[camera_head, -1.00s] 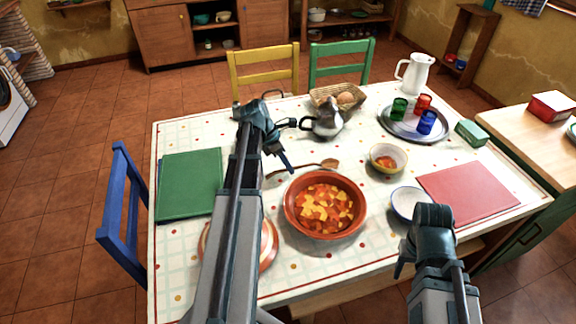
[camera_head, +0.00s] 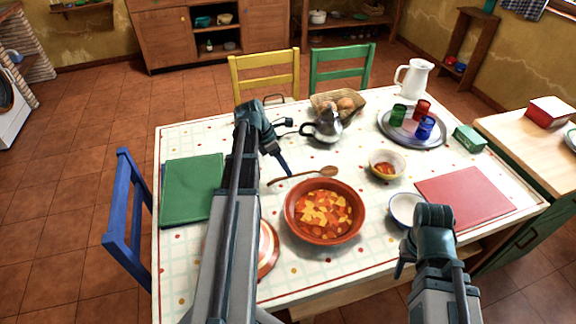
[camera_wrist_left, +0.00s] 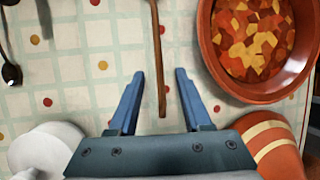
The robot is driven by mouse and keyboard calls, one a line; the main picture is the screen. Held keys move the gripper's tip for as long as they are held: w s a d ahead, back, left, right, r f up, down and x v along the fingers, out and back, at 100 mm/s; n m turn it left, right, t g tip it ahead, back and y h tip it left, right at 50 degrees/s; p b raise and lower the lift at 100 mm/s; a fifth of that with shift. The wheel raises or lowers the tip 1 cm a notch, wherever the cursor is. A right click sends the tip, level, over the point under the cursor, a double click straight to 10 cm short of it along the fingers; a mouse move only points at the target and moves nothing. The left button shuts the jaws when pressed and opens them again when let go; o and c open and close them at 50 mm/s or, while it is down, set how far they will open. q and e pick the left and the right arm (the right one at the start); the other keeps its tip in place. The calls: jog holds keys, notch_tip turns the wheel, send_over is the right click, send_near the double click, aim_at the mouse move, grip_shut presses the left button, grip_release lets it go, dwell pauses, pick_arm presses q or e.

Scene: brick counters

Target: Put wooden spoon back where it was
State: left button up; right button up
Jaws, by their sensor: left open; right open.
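The wooden spoon (camera_head: 302,175) lies on the tablecloth just behind the terracotta bowl of stew (camera_head: 324,211). In the left wrist view its handle (camera_wrist_left: 158,60) runs down between the two fingers of my left gripper (camera_wrist_left: 158,88). That gripper is open, its fingers apart on either side of the handle and not touching it. In the head view my left gripper (camera_head: 285,160) is over the table near the spoon's handle end. My right gripper (camera_head: 402,262) is open and empty at the front of the table, by the white bowl (camera_head: 408,208).
A metal pot (camera_head: 322,127) and a bread basket (camera_head: 338,104) stand behind the spoon. A green board (camera_head: 192,188) lies left, a red mat (camera_head: 465,195) right. A small yellow bowl (camera_head: 387,164) stands between.

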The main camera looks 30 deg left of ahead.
pick_arm(q)
jog(key=p+v, duration=0.8)
jog(key=v, duration=0.2)
jog(key=shift+r, duration=0.3)
jog(key=shift+a, duration=0.15)
jog(key=s+d+f+m+g+y, duration=0.2)
jog(key=d+m, duration=1.1)
jog(key=d, duration=0.7)
jog(key=s+d+m+y, duration=0.1)
jog(key=s+d+m, duration=0.4)
jog(key=d+m, duration=0.4)
jog(key=s+d+m+y, duration=0.2)
jog(key=s+d+m, duration=0.2)
jog(key=d+m, duration=0.5)
jog(key=shift+s+m+y, duration=0.3)
jog(key=shift+s+m, duration=0.1)
jog(key=shift+m, duration=0.2)
